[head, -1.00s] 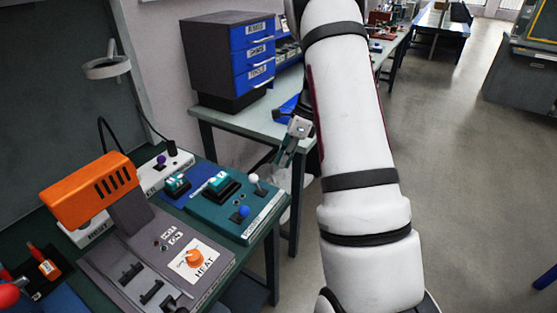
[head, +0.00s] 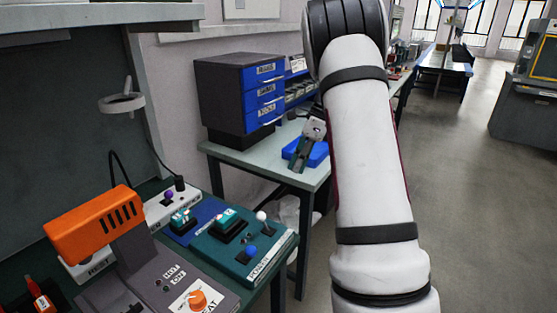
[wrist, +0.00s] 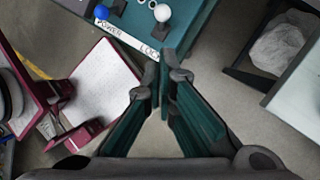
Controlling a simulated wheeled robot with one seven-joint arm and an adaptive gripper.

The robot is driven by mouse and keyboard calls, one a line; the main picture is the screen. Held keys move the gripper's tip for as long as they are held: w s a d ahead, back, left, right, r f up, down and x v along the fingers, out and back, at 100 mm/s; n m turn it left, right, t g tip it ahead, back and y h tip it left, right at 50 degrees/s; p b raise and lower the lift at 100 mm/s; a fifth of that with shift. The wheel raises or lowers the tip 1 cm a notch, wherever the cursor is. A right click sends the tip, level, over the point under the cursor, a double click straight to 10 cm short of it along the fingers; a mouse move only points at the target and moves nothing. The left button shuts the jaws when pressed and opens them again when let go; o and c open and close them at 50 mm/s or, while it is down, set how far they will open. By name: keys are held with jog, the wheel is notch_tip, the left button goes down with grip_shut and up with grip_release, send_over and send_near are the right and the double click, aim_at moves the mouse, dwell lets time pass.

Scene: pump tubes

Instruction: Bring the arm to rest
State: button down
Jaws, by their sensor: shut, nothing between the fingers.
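My gripper (head: 301,160) hangs from my white arm near the middle of the head view. It shows in front of the blue tray on the rear table, with its fingers angled down. In the wrist view its two green fingers (wrist: 163,82) come together at the tips, with nothing between them. The floor and the edge of the teal control panel (wrist: 200,25) show beyond the fingertips. The gripper is apart from the panel and holds nothing.
The near bench carries an orange heater (head: 93,226) and the teal panel (head: 225,250) with blue and white knobs. Behind it, a grey table (head: 225,155) bears a blue-drawer cabinet (head: 240,100) and a blue tray (head: 318,154). Open floor (head: 470,220) lies to the right.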

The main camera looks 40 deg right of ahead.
jog(key=shift+a, duration=0.1)
jog(key=s+a+r+n+h, duration=0.1)
jog(key=s+a+r+n, duration=0.45)
jog(key=a, duration=0.35)
jog(key=s+a+r+n+h, duration=0.1)
jog(key=s+a+r+n, duration=0.3)
jog(key=a+r+n, duration=0.35)
jog(key=s+a+f+n+t+h, duration=0.1)
jog(key=s+a+n, duration=0.4)
jog(key=s, duration=0.3)
jog(key=s+a+f+n+t+h, duration=0.1)
jog(key=s+a+n+t+h, duration=0.1)
jog(key=s+a+n, duration=0.3)
jog(key=s+n, duration=0.3)
jog(key=s, duration=0.1)
jog(key=shift+a+f, duration=0.25)
jog(key=shift+f, duration=0.15)
jog(key=shift+w, duration=0.15)
